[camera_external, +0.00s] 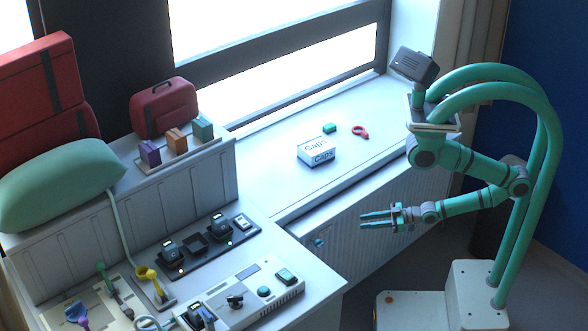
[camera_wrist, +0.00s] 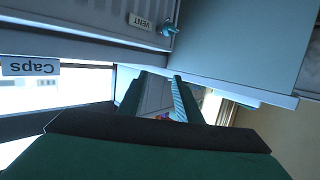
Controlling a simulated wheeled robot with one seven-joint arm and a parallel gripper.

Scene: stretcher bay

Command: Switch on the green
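A light grey console (camera_external: 240,297) stands on the near counter. On it are a teal-green rocker-like part (camera_external: 286,276), a round teal knob (camera_external: 264,292) and a black knob (camera_external: 235,300); whether any is on cannot be told. A small green block (camera_external: 329,128) lies on the window sill. My gripper (camera_external: 362,219) is open and empty, in the air in front of the sill's panel, right of the console and apart from it. In the wrist view, my gripper (camera_wrist: 161,80) shows two parted fingers. A teal valve knob (camera_wrist: 170,28) beside a VENT label (camera_wrist: 140,21) is beyond them; it also shows in the external view (camera_external: 319,242).
A black strip (camera_external: 205,245) with several devices and small lights lies behind the console. A Caps box (camera_external: 317,152) and red ring-shaped item (camera_external: 360,131) are on the sill. Coloured tools (camera_external: 148,275) stand at left. The air between gripper and counter is clear.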

